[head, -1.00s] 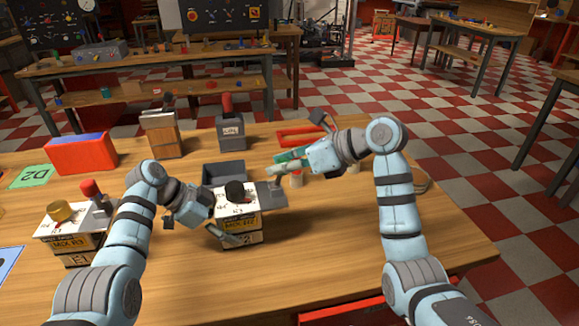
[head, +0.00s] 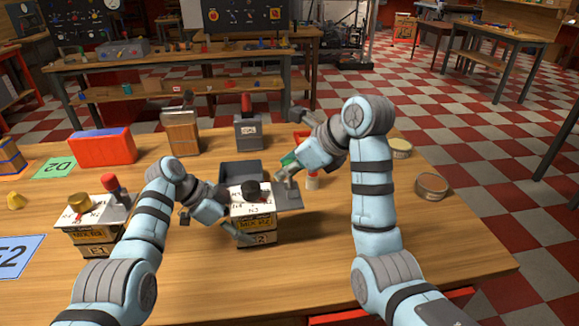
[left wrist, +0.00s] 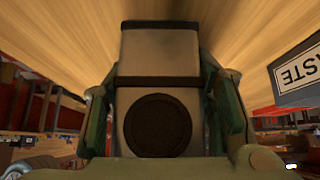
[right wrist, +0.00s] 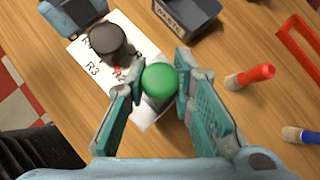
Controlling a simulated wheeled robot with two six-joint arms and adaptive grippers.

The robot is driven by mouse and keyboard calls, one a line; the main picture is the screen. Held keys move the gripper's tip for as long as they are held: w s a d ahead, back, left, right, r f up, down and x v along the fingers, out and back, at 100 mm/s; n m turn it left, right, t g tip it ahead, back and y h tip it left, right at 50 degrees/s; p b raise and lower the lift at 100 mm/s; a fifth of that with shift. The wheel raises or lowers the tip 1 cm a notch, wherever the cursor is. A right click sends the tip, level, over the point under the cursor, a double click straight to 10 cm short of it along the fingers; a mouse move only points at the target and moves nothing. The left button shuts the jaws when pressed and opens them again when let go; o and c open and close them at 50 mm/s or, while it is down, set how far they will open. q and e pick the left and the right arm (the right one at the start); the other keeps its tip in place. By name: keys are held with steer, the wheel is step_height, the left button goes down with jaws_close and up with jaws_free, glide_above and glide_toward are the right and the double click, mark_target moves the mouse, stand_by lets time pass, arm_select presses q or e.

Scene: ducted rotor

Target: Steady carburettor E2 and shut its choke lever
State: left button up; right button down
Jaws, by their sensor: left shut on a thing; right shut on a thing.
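The carburettor (head: 258,222), a boxy unit with a white top card, a black round cap and a front label ending in 2, stands upright on the table. My left gripper (head: 233,222) is shut on its body from the left side; the left wrist view shows the body (left wrist: 160,57) between the fingers. My right gripper (head: 287,174) is at its back right. In the right wrist view its fingers close around the green knob (right wrist: 160,80) of the choke lever. The lever's stem is mostly hidden under the knob.
A second carburettor, E1 (head: 95,237), with a red knob, stands at left. A dark waste bin (head: 241,169) is close behind E2. A red-handled tool (right wrist: 250,76) lies to the right. The front right of the table is clear.

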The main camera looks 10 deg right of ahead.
steer(key=c, duration=1.3)
jaws_free()
steer(key=shift+c, duration=0.2)
steer(key=shift+d, duration=0.1)
